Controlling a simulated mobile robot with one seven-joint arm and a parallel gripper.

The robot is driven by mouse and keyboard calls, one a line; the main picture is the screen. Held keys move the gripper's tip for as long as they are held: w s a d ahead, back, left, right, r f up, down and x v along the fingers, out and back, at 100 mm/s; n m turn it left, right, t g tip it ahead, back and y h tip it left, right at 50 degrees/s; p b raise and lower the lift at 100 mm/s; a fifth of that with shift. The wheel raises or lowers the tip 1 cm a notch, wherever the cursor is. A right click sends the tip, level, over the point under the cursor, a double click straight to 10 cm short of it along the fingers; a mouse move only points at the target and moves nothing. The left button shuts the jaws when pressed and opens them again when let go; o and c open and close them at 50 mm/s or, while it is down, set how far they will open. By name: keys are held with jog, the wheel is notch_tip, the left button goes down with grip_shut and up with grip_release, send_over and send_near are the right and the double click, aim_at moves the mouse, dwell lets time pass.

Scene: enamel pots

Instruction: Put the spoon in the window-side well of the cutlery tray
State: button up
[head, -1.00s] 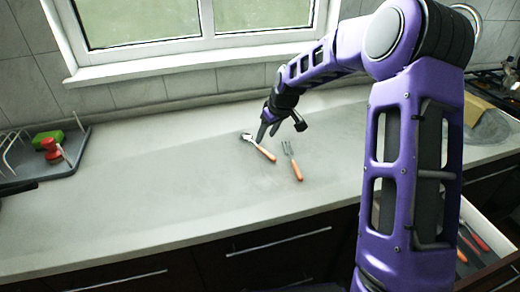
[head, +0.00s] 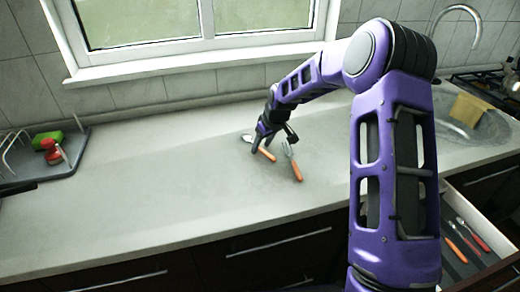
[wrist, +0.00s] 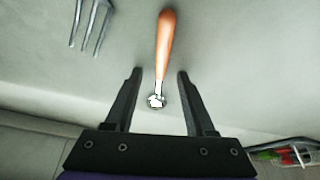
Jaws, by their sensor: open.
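The spoon (head: 267,154), with an orange handle and metal head, lies on the counter below the window. In the wrist view its handle (wrist: 165,45) points away between my fingers; the head end is bright and hard to make out. My gripper (wrist: 158,76) is open, pointing down, with one finger on each side of the spoon and not closed on it. In the head view my gripper (head: 272,140) partly covers the spoon. The cutlery tray (head: 487,262) is in the open drawer at lower right, partly hidden by my arm; its wells are hard to tell apart.
An orange-handled fork (head: 293,163) lies just right of the spoon; its tines show in the wrist view (wrist: 90,22). A dish rack (head: 60,165) stands at far left, the sink (head: 458,118) at right. The counter left of the spoon is clear.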

jog(key=shift+f, duration=0.2)
grip_shut()
jog(key=shift+r, duration=0.1)
